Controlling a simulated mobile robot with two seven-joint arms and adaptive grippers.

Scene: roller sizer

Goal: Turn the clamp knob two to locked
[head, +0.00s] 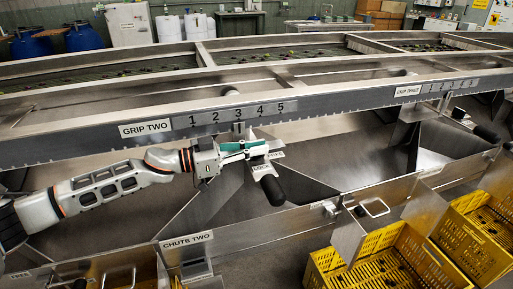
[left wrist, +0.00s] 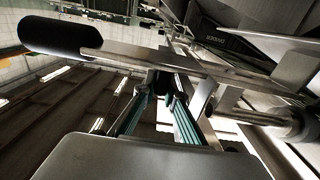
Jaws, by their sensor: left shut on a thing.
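My left gripper (head: 258,147) is at the grip two bracket, below the numbered scale, with its teal-padded fingers pointing right. In the left wrist view the gripper (left wrist: 162,98) is shut on a small dark knob (left wrist: 162,82), which appears to be clamp knob two. In the head view the fingers hide the knob, and I cannot tell its angle. A LOCK label (head: 262,167) and a partly covered FREE label (head: 276,155) are just below and beside the fingers. My right gripper is not in view.
A black handle (head: 272,190) hangs just below the labels; it also shows large in the left wrist view (left wrist: 60,35). The GRIP TWO scale (head: 235,114) runs above. Chute two's front wall (head: 270,228) and yellow crates (head: 380,262) are below.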

